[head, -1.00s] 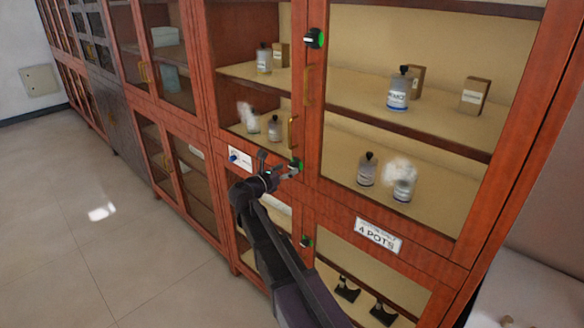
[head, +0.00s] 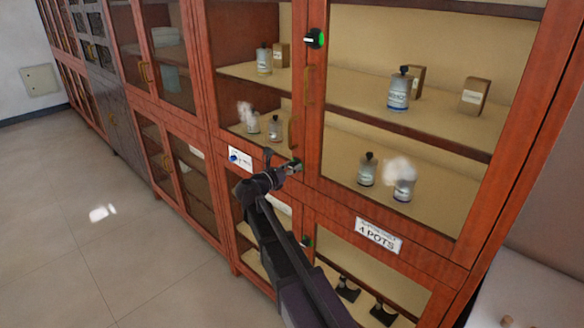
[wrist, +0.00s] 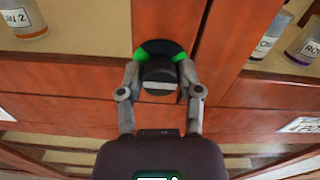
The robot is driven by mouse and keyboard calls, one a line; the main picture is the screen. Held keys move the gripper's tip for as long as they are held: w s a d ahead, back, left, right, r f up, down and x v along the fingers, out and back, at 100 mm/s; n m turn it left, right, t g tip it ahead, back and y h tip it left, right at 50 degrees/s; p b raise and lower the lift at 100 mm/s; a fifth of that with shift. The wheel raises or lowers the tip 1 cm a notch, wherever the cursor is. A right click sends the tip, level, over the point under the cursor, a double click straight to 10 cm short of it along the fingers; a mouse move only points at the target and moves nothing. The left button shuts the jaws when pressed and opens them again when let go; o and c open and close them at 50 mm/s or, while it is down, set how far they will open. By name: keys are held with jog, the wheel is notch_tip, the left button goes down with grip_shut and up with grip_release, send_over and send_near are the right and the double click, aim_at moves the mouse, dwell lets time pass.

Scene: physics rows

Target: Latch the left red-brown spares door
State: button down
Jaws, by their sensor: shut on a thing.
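The left red-brown upper door (head: 257,158) has a glass pane and a brass handle (head: 292,130) near its right edge. It looks flush with the frame. At its lower right corner is a round black latch knob (wrist: 158,72) on a green-edged disc. In the wrist view a pale bar on the knob lies level. My gripper (wrist: 159,78) has one finger on each side of the knob and is shut on it. In the head view my gripper (head: 285,169) covers most of the knob.
Another black knob (head: 315,39) with green shows higher on the centre post. Bottles stand on the shelves behind the glass. A label with a blue mark (head: 239,158) and a "4 POTS" label (head: 379,236) are on the cabinet. Open floor (head: 60,230) lies to the left.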

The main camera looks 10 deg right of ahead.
jog(key=shift+m, duration=0.4)
jog(key=m, duration=1.7)
jog(key=shift+w, duration=0.1)
dwell(0.4)
jog(key=shift+c, duration=1.3)
grip_release()
